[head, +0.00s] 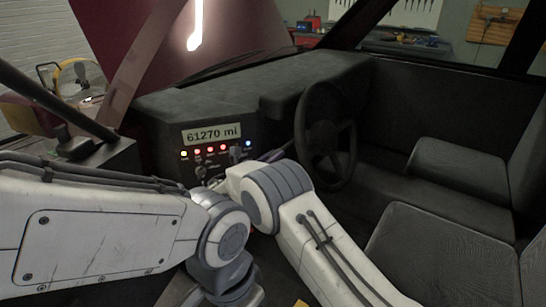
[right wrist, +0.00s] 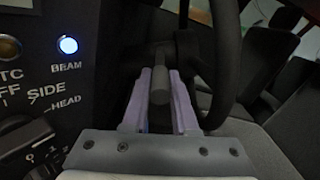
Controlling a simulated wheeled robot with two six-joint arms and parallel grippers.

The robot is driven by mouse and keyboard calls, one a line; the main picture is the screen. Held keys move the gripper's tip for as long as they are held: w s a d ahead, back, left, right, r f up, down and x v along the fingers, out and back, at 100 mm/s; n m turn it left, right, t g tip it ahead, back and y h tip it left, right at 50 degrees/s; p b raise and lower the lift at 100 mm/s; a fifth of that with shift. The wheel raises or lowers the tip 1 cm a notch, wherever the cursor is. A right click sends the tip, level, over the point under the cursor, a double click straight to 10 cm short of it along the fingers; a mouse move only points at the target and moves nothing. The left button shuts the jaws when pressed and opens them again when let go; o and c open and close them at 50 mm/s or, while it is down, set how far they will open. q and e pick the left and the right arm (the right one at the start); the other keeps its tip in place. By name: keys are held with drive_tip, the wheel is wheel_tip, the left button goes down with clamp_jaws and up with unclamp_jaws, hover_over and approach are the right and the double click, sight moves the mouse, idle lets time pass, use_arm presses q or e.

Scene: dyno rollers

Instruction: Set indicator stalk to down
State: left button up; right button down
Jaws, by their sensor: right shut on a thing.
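The indicator stalk (right wrist: 159,86) is a short dark grey lever in the right wrist view. It runs away from me toward the steering column, between the two pale purple fingers of my right gripper (right wrist: 161,98). The fingers are shut on it, one on each side.
The dashboard panel (head: 216,153) with a mileage display, lit lamps and knobs stands left of my right gripper. In the right wrist view a blue BEAM lamp (right wrist: 67,45) and a rotary light switch (right wrist: 28,143) are close by. Seats (head: 450,250) fill the right.

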drive_tip(key=f+t+b, duration=0.1)
drive_tip(key=f+b, duration=0.1)
drive_tip(key=b, duration=0.1)
drive_tip(key=f+t+h+b, duration=0.1)
drive_tip(key=f+b, duration=0.1)
drive_tip(key=b, duration=0.1)
drive_tip(key=shift+w+h, duration=0.2)
drive_tip(key=shift+h, duration=0.1)
drive_tip(key=shift+d+f+t+b, duration=0.1)
drive_tip(key=shift+t+b, duration=0.2)
drive_tip(key=shift+b, duration=0.25)
drive_tip(key=c, duration=0.7)
unclamp_jaws()
